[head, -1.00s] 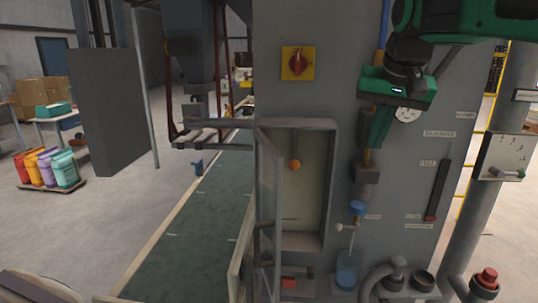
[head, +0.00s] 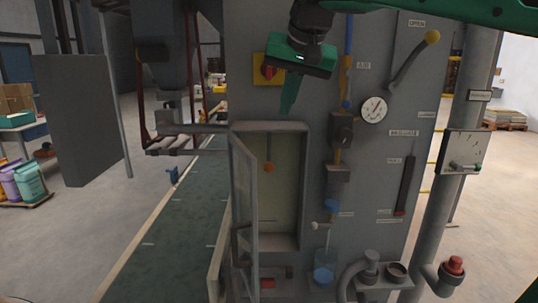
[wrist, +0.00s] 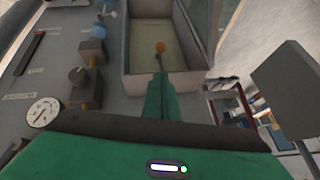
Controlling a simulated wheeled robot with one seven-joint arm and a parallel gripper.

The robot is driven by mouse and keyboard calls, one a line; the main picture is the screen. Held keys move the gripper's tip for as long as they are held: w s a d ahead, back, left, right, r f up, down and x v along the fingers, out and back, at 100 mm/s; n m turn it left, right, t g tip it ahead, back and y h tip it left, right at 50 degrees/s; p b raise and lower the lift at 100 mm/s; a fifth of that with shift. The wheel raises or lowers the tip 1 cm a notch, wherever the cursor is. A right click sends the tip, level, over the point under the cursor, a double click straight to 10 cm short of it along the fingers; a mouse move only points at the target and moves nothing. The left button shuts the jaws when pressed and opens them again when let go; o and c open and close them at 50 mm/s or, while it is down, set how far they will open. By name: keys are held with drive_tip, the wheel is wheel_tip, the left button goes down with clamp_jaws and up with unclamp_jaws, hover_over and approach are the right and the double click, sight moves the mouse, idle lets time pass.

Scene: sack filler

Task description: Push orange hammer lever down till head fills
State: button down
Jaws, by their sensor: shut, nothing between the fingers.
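The orange hammer lever (head: 268,167) shows as a small orange knob on a thin stem inside the open recessed box (head: 282,215) in the machine's grey front. In the wrist view the orange knob (wrist: 160,47) lies just past my fingertips, inside the box walls. My gripper (head: 287,108) is green and shut, with nothing between its fingers. In the head view it points down just above the box's top edge, above and a little right of the knob. It looks apart from the knob. I cannot tell the exact depth gap.
The box's clear door (head: 245,200) stands open on the left.

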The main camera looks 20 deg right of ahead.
sight(272, 166)
drive_tip(key=x, duration=1.8)
drive_tip(key=shift+f, duration=0.2)
